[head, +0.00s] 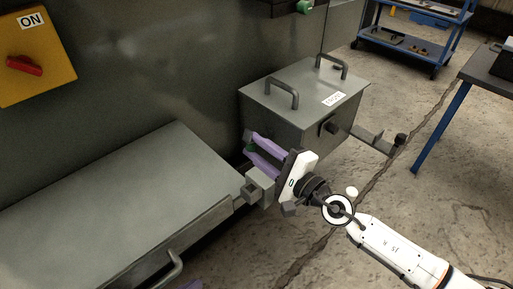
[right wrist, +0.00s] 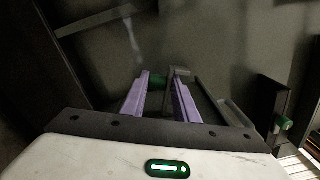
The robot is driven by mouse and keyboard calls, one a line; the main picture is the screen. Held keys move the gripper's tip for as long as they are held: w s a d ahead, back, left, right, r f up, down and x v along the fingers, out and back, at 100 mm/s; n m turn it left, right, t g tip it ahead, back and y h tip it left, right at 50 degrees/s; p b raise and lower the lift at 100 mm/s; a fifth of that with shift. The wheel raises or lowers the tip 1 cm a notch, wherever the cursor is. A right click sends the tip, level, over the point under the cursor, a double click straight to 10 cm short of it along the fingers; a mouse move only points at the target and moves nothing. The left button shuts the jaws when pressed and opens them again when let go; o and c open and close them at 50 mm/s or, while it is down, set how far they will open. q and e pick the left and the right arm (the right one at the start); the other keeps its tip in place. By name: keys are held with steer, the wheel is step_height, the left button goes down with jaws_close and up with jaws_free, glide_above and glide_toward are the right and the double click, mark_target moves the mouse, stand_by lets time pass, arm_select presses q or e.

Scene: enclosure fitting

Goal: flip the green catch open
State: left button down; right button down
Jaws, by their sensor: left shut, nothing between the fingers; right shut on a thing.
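The green catch (head: 250,149) shows as a small green piece at the wall, left of the lidded grey box. My right gripper (head: 249,144) has its purple fingers on either side of it and is shut on it. In the right wrist view the green piece (right wrist: 158,82) lies between the purple fingertips, beside a grey bracket (right wrist: 178,72). The fingers hide part of the catch, and I cannot tell its angle. Only a purple bit of my left gripper (head: 195,285) shows at the bottom edge of the head view.
A grey box (head: 285,110) with two lid handles is right of the gripper. A low grey cabinet (head: 120,200) is at left. Another green piece (head: 305,6) is at the top, and an orange switch box (head: 40,50) at upper left.

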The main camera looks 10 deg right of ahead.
steer(key=shift+s+f, duration=0.1)
steer(key=shift+f, duration=0.25)
steer(key=c, duration=1.5)
jaws_free()
steer(key=shift+r, duration=0.1)
steer(key=b+v, duration=0.1)
steer(key=v, duration=0.9)
steer(key=shift+s, duration=0.1)
